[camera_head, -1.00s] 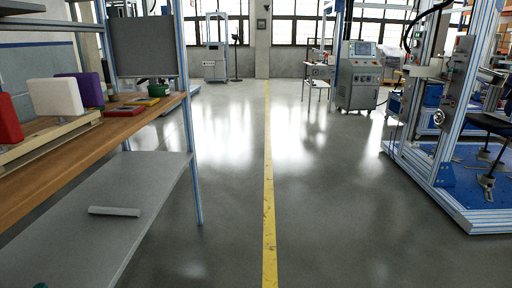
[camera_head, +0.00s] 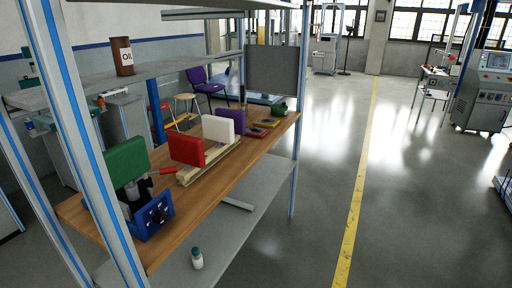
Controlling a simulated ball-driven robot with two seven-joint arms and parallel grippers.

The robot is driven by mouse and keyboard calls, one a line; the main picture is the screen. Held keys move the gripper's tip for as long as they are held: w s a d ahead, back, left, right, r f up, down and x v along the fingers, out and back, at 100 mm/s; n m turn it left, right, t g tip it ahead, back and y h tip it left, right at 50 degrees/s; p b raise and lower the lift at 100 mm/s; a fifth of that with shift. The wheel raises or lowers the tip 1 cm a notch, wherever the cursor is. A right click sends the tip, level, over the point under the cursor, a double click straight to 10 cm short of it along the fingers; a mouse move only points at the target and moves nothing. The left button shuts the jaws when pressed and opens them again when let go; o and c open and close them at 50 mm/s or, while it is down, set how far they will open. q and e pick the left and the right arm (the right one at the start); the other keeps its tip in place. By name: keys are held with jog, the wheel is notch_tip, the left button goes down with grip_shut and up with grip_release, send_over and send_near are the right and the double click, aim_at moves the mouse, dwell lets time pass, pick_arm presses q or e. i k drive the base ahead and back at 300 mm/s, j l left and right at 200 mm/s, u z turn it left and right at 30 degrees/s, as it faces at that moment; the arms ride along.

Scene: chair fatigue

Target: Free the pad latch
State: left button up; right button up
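No part clearly identifiable as a pad latch shows in the head view. A wooden workbench top (camera_head: 183,221) at left carries coloured pads: a green pad (camera_head: 125,162) on a dark mount at the near end, then a red pad (camera_head: 187,149), a white pad (camera_head: 218,129) and a purple pad (camera_head: 231,118). The red and white pads stand at a pale wooden rack (camera_head: 213,161). A blue box (camera_head: 154,215) with a dark knob sits beside the green pad's mount. A red handle (camera_head: 168,170) shows near the green pad. Neither of my grippers is in view.
Blue-striped metal posts (camera_head: 78,130) stand in front of the bench at left. A small bottle (camera_head: 197,258) stands on the lower shelf (camera_head: 240,222). Open floor with a yellow line (camera_head: 357,205) lies to the right.

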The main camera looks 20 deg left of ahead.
aim_at(171, 170)
jog(key=k+u, duration=0.15)
jog(key=u, duration=1.25)
jog(key=k+l, duration=0.05)
